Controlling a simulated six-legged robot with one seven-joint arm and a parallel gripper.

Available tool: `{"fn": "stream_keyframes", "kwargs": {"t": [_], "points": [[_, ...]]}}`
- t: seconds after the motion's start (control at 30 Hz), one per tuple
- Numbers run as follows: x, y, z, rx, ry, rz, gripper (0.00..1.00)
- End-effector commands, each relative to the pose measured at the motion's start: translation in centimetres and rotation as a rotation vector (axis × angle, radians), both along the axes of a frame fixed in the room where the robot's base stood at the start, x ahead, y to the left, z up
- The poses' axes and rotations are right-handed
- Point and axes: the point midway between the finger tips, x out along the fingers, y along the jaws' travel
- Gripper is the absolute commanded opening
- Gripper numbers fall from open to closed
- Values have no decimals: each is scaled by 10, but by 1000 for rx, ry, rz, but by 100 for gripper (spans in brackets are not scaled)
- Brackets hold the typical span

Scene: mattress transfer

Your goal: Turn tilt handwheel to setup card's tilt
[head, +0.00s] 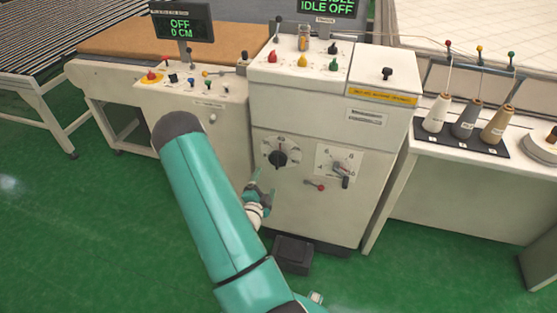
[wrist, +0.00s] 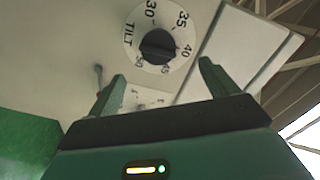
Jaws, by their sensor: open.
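The tilt handwheel (head: 280,157) is a black knob on a round white dial on the front of the white cabinet. In the wrist view its dial (wrist: 133,48) reads TILT with numbers from 30 to 50, and the black knob (wrist: 157,46) has a small red mark near 40. My gripper (head: 258,192) is low and left of the dial in the head view. In the wrist view my gripper (wrist: 160,82) is open, its fingers apart and empty, with the knob beyond them. I cannot make out a setup card.
A second dial plate (head: 340,163) with a lever and a red-tipped lever (head: 316,186) sit right of the knob. A black pedal box (head: 293,254) stands on the floor. Thread cones (head: 466,120) stand on the right-hand table.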

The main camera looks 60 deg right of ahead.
Motion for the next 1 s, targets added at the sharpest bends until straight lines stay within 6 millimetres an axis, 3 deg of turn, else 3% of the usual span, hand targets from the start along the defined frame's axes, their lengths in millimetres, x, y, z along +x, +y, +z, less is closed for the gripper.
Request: {"fn": "stream_keyframes", "kwargs": {"t": [0.1, 0.27, 0.8, 1.0], "points": [[-10, -2, -4, -30, -5, -10, 86], [-9, -15, -4, -37, -9, -15, 86], [7, -115, -4, -35, -7, -13, 86], [10, -134, -4, -33, -6, -12, 86]]}}
